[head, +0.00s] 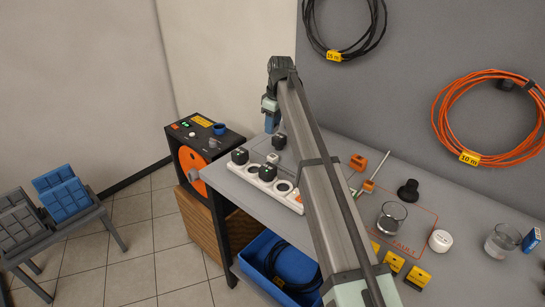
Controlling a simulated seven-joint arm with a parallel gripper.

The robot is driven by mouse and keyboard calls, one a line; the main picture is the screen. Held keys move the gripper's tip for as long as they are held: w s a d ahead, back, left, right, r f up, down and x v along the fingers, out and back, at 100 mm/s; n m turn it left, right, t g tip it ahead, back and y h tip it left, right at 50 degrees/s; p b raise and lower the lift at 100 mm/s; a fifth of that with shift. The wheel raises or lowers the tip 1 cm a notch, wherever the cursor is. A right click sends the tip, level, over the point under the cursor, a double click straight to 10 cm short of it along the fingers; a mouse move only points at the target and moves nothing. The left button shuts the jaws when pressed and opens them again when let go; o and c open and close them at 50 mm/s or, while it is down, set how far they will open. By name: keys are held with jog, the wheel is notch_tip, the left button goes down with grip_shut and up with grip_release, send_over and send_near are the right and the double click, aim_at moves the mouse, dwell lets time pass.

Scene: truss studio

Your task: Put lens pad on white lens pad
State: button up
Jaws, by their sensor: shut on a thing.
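My gripper (270,122) is small and far off, pointing down at the back left of the grey table (345,158), beyond the power strip. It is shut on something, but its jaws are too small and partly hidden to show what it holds. A round white puck or jar (441,241) with small dark print lies at the right, just beyond the red outline; it may be the white lens pad, but I cannot tell. No other lens pad can be made out. My arm crosses the middle of the view and hides part of the table.
A power strip (265,178) with black plugs is left of my arm. A black plug (279,141) is near the gripper. Glasses (391,218) (500,241), a black knob (408,190), orange clamps (358,162) and yellow blocks (393,262) stand right of my arm. A blue crate (258,248) is below.

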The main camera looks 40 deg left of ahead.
aim_at(272, 155)
jog(key=shift+m, duration=1)
jog(key=shift+f, duration=5)
jog(key=shift+f, duration=0.15)
jog(key=o, duration=1)
jog(key=r, duration=0.4)
jog(key=d+r, duration=0.1)
jog(key=r, duration=0.7)
jog(key=shift+d+r, duration=0.1)
jog(key=shift+d, duration=0.3)
